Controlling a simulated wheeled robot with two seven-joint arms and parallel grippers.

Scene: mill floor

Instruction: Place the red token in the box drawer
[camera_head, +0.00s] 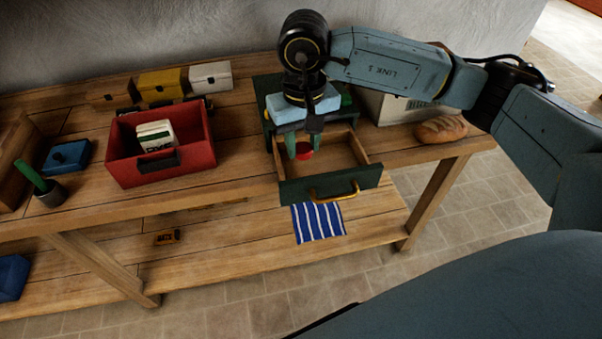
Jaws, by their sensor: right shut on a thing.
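The red token (304,151) is between the fingertips of my right gripper (298,147), which is shut on it and points down. The token shows over the left part of the open drawer; whether it touches the drawer floor, I cannot tell. The drawer (331,184) has a dark green front with a brass handle, a bare wooden inside, and is pulled out towards me. The green box (268,98) behind it stands on the table and is largely hidden by my right gripper and wrist. My left gripper is not in view.
A red bin (190,172) with white packs stands left of the drawer on the wooden table (233,150). A bread loaf (441,129) and a pale carton (399,108) are at the right. A striped cloth (318,222) lies on the lower shelf.

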